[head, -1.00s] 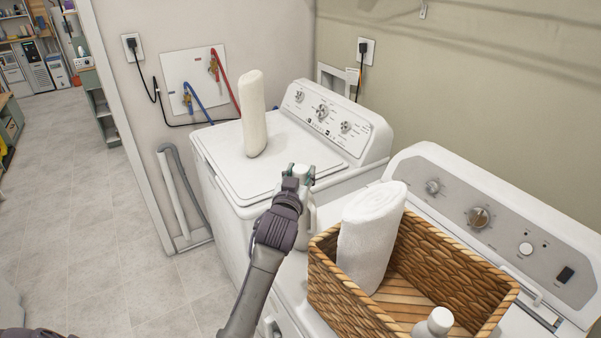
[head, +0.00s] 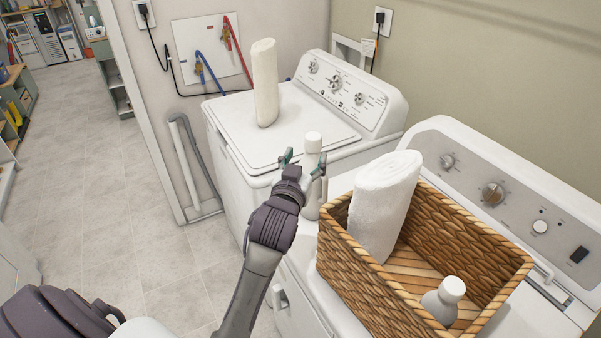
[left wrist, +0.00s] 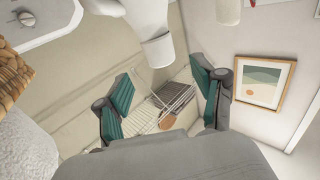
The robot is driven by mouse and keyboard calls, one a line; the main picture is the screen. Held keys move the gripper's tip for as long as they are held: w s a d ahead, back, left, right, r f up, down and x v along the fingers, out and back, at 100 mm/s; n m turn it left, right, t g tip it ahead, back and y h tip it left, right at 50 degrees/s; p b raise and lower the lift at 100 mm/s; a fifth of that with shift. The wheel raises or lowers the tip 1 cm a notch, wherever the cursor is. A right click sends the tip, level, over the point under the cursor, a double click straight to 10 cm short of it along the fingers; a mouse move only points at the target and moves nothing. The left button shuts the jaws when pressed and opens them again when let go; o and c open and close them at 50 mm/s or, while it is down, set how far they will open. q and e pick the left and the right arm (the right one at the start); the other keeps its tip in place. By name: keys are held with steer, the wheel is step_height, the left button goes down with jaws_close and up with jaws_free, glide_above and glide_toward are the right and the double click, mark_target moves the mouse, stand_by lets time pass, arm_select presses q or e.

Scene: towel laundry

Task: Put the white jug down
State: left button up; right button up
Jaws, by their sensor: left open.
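The white jug (head: 312,148) with a white cap stands upright beside the basket's left side, at the near edge of the machine tops. Its lower part is partly hidden by my gripper. My left gripper (head: 302,161) is open in front of the jug, its green-padded fingers spread. In the left wrist view the jug (left wrist: 145,14) shows at the top, with its cap (left wrist: 158,50) pointing down the picture. There the open fingers (left wrist: 163,98) have a clear gap between them and do not clasp it. My right gripper is not in view.
A wicker basket (head: 445,220) on the right machine holds a rolled white towel (head: 383,205) and a white-capped bottle (head: 444,300). Another rolled towel (head: 265,85) stands on the left washer (head: 230,125). The washer lid is otherwise clear.

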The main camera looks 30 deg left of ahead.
arm_select(q)
steer(key=shift+b+v, duration=0.35)
steer(key=shift+v, duration=1.8)
